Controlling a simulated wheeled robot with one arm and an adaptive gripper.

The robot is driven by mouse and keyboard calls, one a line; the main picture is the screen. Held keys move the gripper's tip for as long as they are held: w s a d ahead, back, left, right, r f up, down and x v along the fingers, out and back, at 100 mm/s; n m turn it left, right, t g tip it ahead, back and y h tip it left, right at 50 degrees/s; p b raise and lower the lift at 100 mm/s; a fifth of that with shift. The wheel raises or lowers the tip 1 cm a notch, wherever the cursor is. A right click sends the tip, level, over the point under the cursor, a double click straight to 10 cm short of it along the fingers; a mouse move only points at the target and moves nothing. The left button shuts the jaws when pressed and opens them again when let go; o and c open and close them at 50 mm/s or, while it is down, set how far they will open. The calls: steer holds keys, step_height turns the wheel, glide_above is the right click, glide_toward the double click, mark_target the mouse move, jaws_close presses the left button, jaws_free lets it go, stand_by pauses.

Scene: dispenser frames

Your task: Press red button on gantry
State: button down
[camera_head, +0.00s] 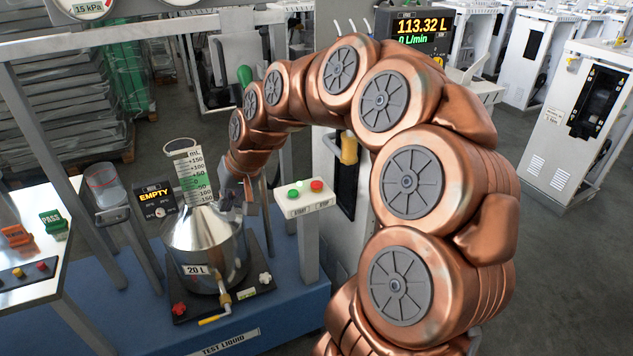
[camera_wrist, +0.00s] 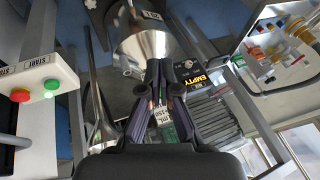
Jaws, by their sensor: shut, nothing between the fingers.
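The red button (camera_head: 316,185) is a round cap on the right end of a small white panel (camera_head: 304,203). A green button (camera_head: 293,193) is beside it on the left. In the wrist view the red button (camera_wrist: 20,95) and the green button (camera_wrist: 51,86) are at the far left, on the white panel (camera_wrist: 38,112). My gripper (camera_wrist: 161,70) is shut and empty in the middle of the wrist view, well to the right of the buttons. In the head view it is partly hidden by my arm, left of the panel, next to the metal can.
The shiny 20 L can (camera_head: 205,245), with a graduated neck (camera_head: 190,175), stands on the blue base (camera_head: 290,305) close to my gripper. A display reading EMPTY (camera_head: 155,200) is behind it. A grey upright (camera_head: 309,245) carries the panel. A dispenser nozzle (camera_head: 348,148) hangs at the right.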

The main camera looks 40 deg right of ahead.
steer(key=w+d+m+t, duration=0.2)
steer(key=w+d, duration=0.3)
steer(key=d, duration=0.4)
steer(key=m+t+h+p, duration=0.1)
steer(key=m+t+h, duration=0.1)
steer(key=m+h, duration=0.35)
glide_above(318, 184)
steer(key=shift+m+y, duration=0.25)
steer(key=shift+y, duration=0.2)
step_height(318, 184, down, 4)
steer(key=shift+d, duration=0.15)
steer(key=shift+f, duration=0.15)
step_height(318, 184, down, 7)
steer(key=shift+r+b, duration=0.1)
steer(key=shift+b, duration=0.55)
steer(key=shift+f+b, duration=0.55)
steer(key=shift+f, duration=0.3)
steer(key=shift+f, duration=0.25)
steer(key=shift+f+b, duration=0.2)
steer(key=shift+b, duration=0.35)
